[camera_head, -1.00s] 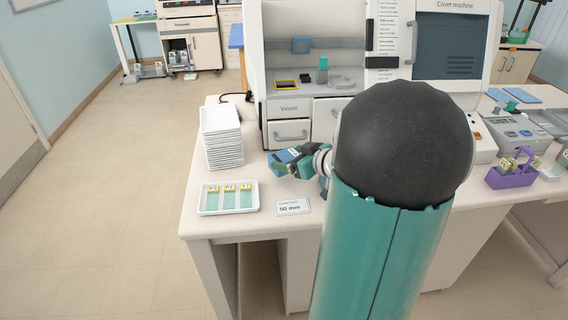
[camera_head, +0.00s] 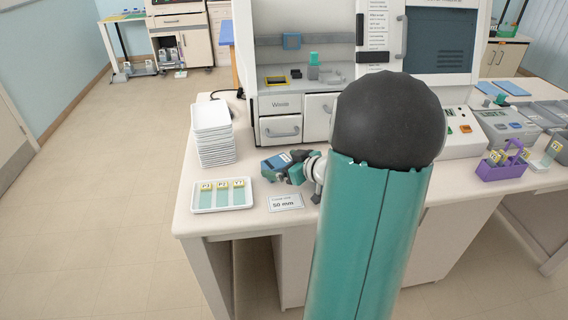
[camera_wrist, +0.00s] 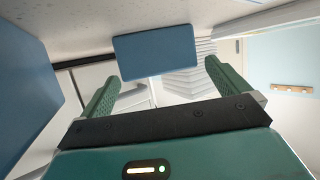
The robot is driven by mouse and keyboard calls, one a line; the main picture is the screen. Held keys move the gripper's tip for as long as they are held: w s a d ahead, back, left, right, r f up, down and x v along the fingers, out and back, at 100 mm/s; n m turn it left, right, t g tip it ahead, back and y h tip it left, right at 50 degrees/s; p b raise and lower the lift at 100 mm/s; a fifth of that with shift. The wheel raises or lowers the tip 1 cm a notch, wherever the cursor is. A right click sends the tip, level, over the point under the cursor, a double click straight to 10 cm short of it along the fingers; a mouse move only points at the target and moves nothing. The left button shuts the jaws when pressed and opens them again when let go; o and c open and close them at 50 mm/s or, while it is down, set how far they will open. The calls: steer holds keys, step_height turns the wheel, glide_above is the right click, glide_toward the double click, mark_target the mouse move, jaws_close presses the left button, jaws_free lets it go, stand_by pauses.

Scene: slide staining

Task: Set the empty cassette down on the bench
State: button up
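The blue cassette (camera_head: 275,163) rests on the bench (camera_head: 245,165), between the stack of white trays and my arm. My gripper (camera_head: 291,173) is just right of it, at bench height. In the wrist view the cassette (camera_wrist: 155,52) shows as a blue block against the pale bench top, beyond my fingertips. The two green fingers of my gripper (camera_wrist: 161,74) are spread wide, with nothing between them. A gap shows between the right finger and the cassette. Whether the cassette is empty cannot be seen.
A stack of white trays (camera_head: 213,140) stands behind left. A white tray (camera_head: 222,207) with three slides and a "50 mm" card (camera_head: 285,203) lie in front. The drawer cabinet (camera_head: 282,127) stands behind. A large blue surface (camera_wrist: 25,75) is close at left in the wrist view.

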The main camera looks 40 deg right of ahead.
steer(key=shift+r, duration=0.15)
steer(key=shift+s+r, duration=0.15)
steer(key=shift+s, duration=0.15)
steer(key=a+v, duration=0.1)
steer(key=v, duration=1)
steer(key=w+a+r+m+g+h, duration=0.2)
steer(key=w+a+r+m+h, duration=0.1)
steer(key=w+a+r+h, duration=0.65)
steer(key=s+a+f+n+g+y, duration=0.1)
steer(key=s+a+g+y, duration=0.2)
steer(key=s+a, duration=0.4)
steer(key=s+a+f+n+g+y, duration=0.1)
steer(key=s+a+g+y, duration=0.2)
steer(key=a, duration=1.2)
steer(key=s+y, duration=0.2)
steer(key=s, duration=0.3)
steer(key=shift+a+f, duration=0.2)
steer(key=shift+f, duration=0.2)
steer(key=shift+y, duration=0.25)
